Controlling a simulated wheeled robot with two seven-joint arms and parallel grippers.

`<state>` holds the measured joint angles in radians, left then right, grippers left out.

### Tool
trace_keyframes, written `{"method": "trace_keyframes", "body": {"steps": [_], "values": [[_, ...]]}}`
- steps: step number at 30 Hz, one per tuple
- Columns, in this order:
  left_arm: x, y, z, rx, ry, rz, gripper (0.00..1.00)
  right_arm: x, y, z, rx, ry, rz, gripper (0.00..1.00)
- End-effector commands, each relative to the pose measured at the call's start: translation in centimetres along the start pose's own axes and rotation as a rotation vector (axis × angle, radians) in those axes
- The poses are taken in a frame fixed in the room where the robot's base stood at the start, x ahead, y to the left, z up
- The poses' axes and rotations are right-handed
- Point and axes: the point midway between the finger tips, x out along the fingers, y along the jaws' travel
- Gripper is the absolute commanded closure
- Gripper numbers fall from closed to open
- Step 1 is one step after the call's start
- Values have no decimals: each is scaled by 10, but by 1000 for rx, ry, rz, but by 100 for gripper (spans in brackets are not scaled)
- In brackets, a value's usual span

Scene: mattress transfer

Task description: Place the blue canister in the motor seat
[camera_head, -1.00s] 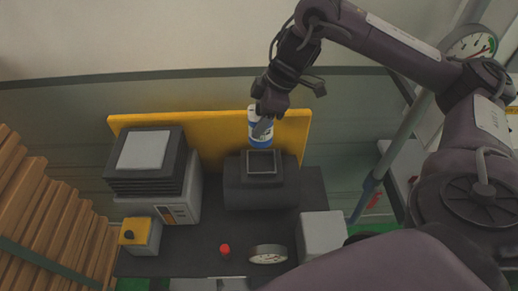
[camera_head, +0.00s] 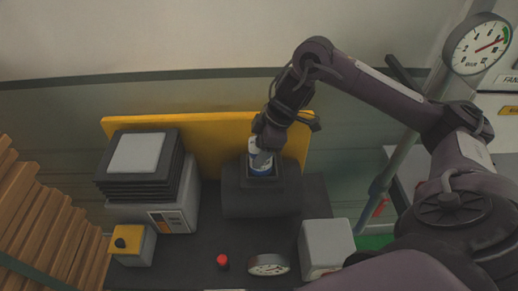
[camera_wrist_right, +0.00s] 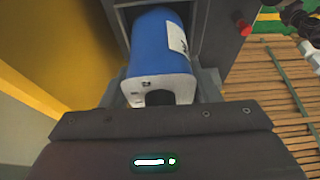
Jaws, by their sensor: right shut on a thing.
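The blue canister (camera_head: 260,167), with a white end and label, is upright at the square opening of the dark motor seat (camera_head: 262,202). Its lower part is hidden inside the opening. My right gripper (camera_head: 264,147) is above the seat, shut on the canister's upper end. In the right wrist view, the canister (camera_wrist_right: 158,40) lies between the grey fingers, with its blue body inside the dark walls of the seat (camera_wrist_right: 211,30). How deep it sits cannot be told. My left gripper is not in view.
A yellow panel (camera_head: 205,130) stands behind the seat. A stacked dark unit (camera_head: 140,155) and a yellow box with a black knob (camera_head: 131,244) are left. A red button (camera_head: 222,262), a gauge (camera_head: 268,265) and a white box (camera_head: 327,245) are in front. Wooden slats (camera_head: 40,225) lie far left.

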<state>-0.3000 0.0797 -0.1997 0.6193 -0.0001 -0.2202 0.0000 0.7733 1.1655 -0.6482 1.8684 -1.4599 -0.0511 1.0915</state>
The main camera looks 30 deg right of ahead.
Motion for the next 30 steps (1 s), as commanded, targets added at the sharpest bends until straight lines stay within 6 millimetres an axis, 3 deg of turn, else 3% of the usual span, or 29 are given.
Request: {"method": "trace_keyframes", "body": {"steps": [5,6,11,22,30], "values": [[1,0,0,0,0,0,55,2,0,1,0,1,0,77],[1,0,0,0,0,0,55,3,0,1,0,-1,0,43],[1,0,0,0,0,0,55,2,0,1,0,0,0,22],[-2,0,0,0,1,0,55,-4,1,-1,0,0,2,22],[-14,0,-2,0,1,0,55,-56,2,-1,-1,0,8,22]]}}
